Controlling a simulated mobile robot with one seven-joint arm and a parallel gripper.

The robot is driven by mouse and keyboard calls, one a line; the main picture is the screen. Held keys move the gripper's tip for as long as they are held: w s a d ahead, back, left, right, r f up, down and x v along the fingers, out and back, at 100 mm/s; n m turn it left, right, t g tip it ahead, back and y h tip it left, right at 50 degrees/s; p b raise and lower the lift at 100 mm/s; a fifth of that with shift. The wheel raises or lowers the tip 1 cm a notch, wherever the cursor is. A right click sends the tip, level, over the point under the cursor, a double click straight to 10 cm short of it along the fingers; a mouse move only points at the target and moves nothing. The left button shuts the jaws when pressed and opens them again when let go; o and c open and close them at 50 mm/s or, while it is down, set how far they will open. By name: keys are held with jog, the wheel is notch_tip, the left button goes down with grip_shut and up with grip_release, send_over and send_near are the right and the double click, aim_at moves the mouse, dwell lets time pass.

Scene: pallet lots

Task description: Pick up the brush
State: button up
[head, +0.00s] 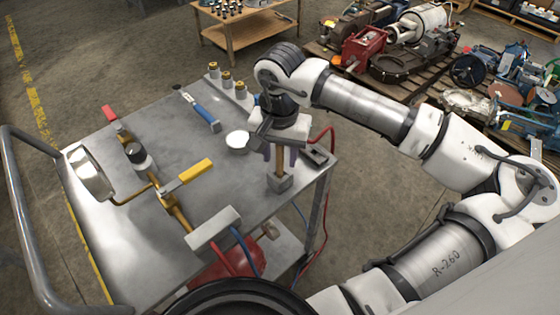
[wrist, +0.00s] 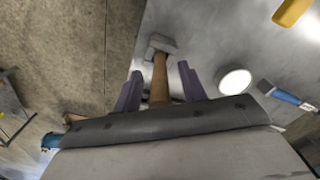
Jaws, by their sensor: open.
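A tool with a brown wooden handle and a grey block-shaped head (head: 279,184) is at the right edge of the metal cart top; it seems to be the brush, though no bristles can be made out. It also shows in the wrist view (wrist: 160,68), its handle running back toward my gripper. My gripper (head: 281,154) is open just above it. In the wrist view its two purple fingers (wrist: 160,88) stand on either side of the handle, with a visible gap at each side. The handle's near end is hidden behind the gripper body.
A pallet of machine parts (head: 385,75) stands behind my arm.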

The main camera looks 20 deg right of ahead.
jog(key=shift+c, duration=0.2)
grip_shut()
jog(key=shift+r, duration=0.2)
